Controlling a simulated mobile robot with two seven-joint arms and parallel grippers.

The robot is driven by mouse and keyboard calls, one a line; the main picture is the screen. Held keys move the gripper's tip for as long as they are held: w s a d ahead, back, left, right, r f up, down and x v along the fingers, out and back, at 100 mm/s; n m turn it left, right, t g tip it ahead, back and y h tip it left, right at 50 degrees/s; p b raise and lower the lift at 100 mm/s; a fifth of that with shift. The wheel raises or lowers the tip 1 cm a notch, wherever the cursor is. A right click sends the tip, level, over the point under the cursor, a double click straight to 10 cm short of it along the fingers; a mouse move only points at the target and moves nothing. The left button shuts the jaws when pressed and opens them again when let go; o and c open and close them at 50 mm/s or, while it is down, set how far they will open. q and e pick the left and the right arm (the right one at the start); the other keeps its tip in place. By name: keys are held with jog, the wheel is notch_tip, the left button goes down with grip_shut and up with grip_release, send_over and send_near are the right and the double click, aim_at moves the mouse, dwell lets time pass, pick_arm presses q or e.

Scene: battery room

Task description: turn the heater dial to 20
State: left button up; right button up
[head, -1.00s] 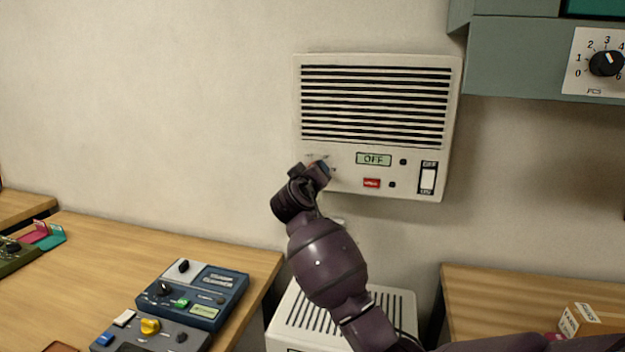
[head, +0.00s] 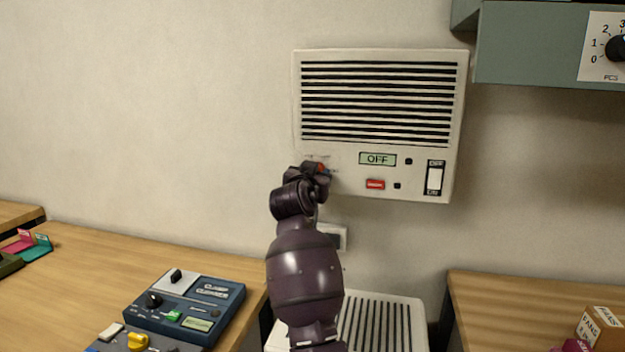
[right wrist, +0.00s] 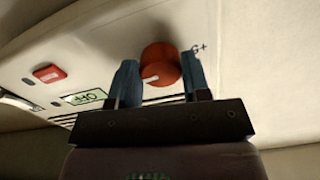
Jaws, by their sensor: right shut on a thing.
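The heater (head: 380,148) is a cream wall unit with black slats, a small display (head: 377,159) reading OFF, a red button (head: 375,184) and a white rocker switch (head: 435,179). Its red dial (right wrist: 159,64) with a white pointer mark shows in the right wrist view, between the two blue fingers of my right gripper (right wrist: 160,82). The gripper is shut on the dial. In the head view my right gripper (head: 310,172) is at the heater's lower left and hides most of the dial and its scale. My left gripper is not in view.
A grey-green cabinet with a numbered knob (head: 617,47) hangs at the upper right. A blue control box (head: 187,308) stands on the left wooden table (head: 90,275). A vented white unit (head: 385,325) is below the heater. A carton (head: 600,328) is on the right table.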

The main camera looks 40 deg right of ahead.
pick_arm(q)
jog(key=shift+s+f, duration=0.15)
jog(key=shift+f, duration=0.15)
pick_arm(e)
jog(key=shift+f+m, duration=0.1)
jog(key=shift+m, duration=0.4)
jog(key=o, duration=0.9)
